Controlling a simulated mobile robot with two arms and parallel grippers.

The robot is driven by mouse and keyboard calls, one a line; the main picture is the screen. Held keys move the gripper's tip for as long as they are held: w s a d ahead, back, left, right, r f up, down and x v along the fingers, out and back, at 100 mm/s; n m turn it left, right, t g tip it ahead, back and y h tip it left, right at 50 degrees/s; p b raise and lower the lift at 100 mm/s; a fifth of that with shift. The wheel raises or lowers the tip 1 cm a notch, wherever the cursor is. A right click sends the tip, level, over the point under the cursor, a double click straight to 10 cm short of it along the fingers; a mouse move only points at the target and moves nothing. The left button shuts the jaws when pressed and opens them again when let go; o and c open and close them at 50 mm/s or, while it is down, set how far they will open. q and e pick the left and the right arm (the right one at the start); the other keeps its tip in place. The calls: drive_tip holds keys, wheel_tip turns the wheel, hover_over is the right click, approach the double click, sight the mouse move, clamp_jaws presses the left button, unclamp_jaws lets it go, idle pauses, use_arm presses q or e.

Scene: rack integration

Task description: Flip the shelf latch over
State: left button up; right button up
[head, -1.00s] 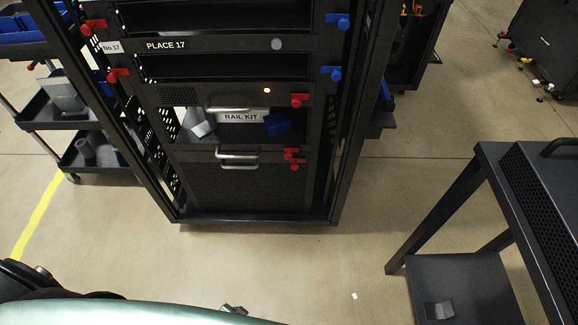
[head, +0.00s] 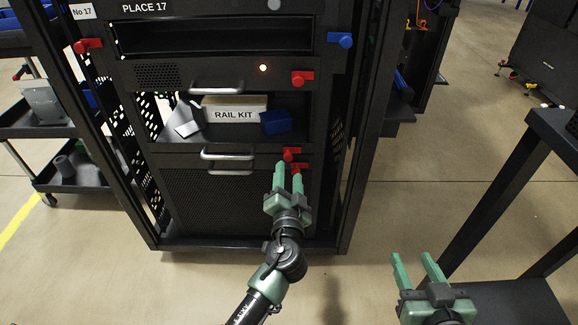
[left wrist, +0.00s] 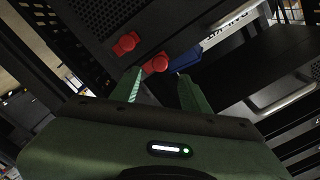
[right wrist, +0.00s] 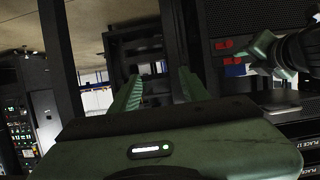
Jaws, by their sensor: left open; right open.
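The rack shelf (head: 170,148) has an upper red latch (head: 291,154) at the right of its front edge. A lower red latch (head: 301,171) sits just below, on the perforated panel, partly hidden by my left gripper. My left gripper (head: 288,170) is open, its fingertips at these latches. In the left wrist view one red latch (left wrist: 157,63) lies just beyond and between the fingertips (left wrist: 160,76), and another red latch (left wrist: 126,43) lies further out. Contact cannot be told. My right gripper (head: 412,258) is open and empty over the floor right of the rack.
A RAIL KIT box (head: 233,112) and a blue block (head: 276,122) lie on the shelf. Another red latch (head: 302,78) and a blue latch (head: 340,40) are higher up. A dark cart (head: 505,190) stands at right. Floor between rack and cart is free.

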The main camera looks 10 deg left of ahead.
sight(289, 159)
use_arm(q)
drive_tip(key=x, duration=0.5)
drive_tip(key=shift+w, duration=0.2)
drive_tip(key=shift+w+a, duration=0.2)
drive_tip(key=shift+w, duration=0.35)
use_arm(e)
drive_tip(key=shift+w+a+r+t+y, duration=0.2)
drive_tip(key=shift+w+r+t, duration=0.15)
drive_tip(key=shift+r, duration=0.25)
drive_tip(key=shift+w+a+r+t+y, duration=0.1)
drive_tip(key=shift+w+a+r+t, duration=0.1)
drive_tip(key=shift+r+t, duration=0.3)
drive_tip(key=shift+r, duration=0.1)
use_arm(q)
clamp_jaws()
use_arm(e)
drive_tip(key=shift+d, duration=0.1)
use_arm(q)
drive_tip(key=shift+f+b, duration=0.1)
drive_tip(key=shift+b, duration=0.2)
